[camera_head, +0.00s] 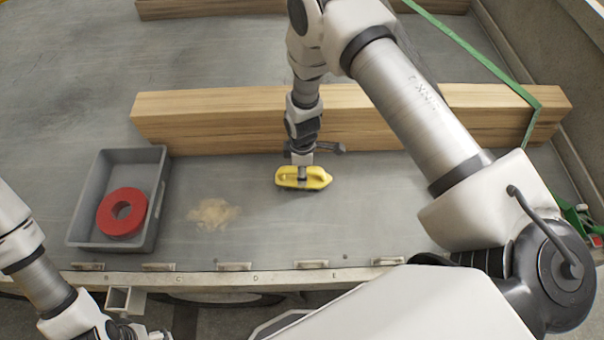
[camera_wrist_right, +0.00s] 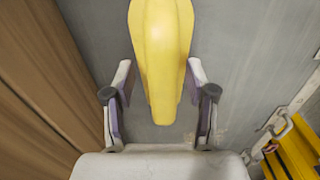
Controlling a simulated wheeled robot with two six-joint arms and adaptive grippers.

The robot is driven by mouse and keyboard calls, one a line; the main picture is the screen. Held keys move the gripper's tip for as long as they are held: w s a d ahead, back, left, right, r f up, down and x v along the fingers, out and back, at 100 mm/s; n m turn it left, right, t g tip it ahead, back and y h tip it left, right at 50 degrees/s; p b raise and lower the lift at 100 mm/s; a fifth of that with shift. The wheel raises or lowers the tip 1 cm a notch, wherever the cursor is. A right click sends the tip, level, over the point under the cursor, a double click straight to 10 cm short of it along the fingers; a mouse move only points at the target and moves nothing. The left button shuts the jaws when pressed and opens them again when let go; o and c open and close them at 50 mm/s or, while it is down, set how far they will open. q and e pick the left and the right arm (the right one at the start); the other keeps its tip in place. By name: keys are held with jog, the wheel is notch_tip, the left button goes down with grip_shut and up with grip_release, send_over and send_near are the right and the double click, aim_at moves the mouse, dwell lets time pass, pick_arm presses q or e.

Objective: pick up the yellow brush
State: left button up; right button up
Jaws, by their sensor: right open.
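The yellow brush (camera_head: 318,178) lies on the grey trailer floor just in front of the long wooden beam. It also shows in the right wrist view (camera_wrist_right: 161,45), running from the top edge down between the fingers. My right gripper (camera_head: 303,173) points down over the brush and hides part of its top. In the right wrist view my right gripper (camera_wrist_right: 161,82) is open, with one finger on each side of the brush and visible gaps to it. My left gripper (camera_head: 150,334) is at the bottom edge of the head view, partly cut off; its jaws cannot be made out.
A grey tray (camera_head: 158,210) holding a red ring (camera_head: 122,212) stands at the left. A pale patch of debris (camera_head: 213,214) lies between tray and brush. The wooden beam (camera_head: 220,120) runs behind, crossed by a green strap (camera_head: 465,50). The trailer edge (camera_head: 195,279) is in front.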

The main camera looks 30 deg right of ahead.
jog(key=shift+s+r, duration=0.2)
jog(key=c, duration=0.4)
grip_shut()
